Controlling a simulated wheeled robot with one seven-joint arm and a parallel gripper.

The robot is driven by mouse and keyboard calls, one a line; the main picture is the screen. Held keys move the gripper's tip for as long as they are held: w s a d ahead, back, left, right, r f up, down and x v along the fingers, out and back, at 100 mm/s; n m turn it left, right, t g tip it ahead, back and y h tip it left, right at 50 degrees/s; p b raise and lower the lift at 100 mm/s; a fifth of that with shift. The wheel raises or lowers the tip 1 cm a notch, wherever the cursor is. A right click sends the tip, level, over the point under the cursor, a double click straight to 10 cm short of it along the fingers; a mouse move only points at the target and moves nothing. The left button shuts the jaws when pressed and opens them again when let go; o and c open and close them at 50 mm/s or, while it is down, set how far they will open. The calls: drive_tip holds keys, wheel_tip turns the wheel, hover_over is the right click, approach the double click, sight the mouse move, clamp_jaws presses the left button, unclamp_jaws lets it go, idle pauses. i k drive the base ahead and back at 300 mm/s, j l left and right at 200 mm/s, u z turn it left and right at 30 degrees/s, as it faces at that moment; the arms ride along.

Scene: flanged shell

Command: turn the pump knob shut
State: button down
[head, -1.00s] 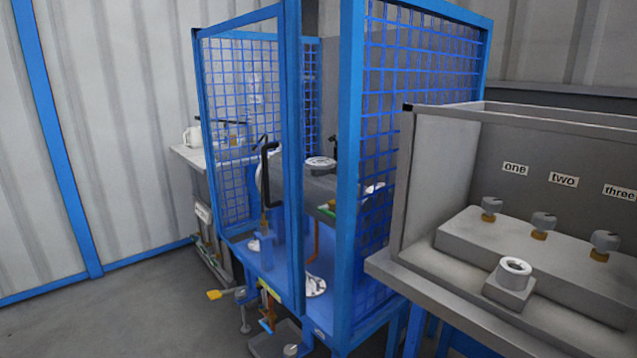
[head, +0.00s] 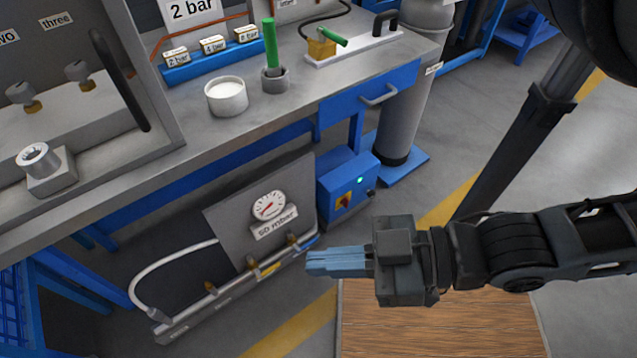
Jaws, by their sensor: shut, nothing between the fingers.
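A grey cylinder (head: 400,115) stands right of the box. A wooden top (head: 430,325) lies below my arm.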

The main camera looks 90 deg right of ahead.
sight(372, 194)
drive_tip(key=z, duration=1.6)
drive_tip(key=k+l+z, duration=0.1)
drive_tip(key=k+z, duration=0.15)
drive_tip(key=k+l+z, duration=0.15)
drive_tip(key=z, duration=0.15)
